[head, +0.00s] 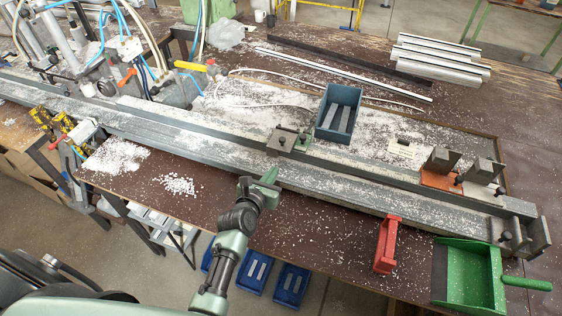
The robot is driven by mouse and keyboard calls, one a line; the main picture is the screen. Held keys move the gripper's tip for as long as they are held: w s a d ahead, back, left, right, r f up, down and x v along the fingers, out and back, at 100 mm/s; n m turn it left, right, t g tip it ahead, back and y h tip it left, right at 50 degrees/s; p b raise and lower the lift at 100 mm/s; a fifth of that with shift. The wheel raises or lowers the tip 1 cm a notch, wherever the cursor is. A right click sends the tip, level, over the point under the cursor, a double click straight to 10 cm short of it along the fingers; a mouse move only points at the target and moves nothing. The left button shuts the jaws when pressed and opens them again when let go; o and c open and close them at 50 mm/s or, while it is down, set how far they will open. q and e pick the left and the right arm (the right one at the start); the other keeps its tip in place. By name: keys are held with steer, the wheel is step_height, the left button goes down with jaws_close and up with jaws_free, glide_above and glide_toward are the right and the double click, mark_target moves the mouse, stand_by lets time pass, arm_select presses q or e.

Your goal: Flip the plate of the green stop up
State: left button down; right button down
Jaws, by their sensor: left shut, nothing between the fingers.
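The green stop (302,138) sits on the long grey rail in the middle of the head view, beside a grey metal block (281,141). It is small here, and I cannot tell clearly how its plate is tilted. My left gripper (270,177) is in front of the rail, a little below and left of the stop in the picture. Its fingers are shut with nothing between them, apart from the stop. My right gripper is not in view.
The blue bin (339,108) stands just behind the stop. An orange-based stop (438,180) and a white-based stop (480,190) are farther right. Chips cover the rail (200,135).

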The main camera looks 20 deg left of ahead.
mark_target(283, 141)
arm_select(q)
steer(key=b+x, duration=0.4)
steer(key=x, duration=0.1)
steer(key=b+x, duration=0.2)
steer(key=x, duration=0.1)
steer(key=shift+s+f+b, duration=0.1)
steer(key=shift+f+b, duration=0.2)
steer(key=shift+b+x, duration=0.7)
steer(key=shift+x, duration=0.15)
steer(key=shift+r, duration=0.25)
steer(key=shift+r, duration=0.1)
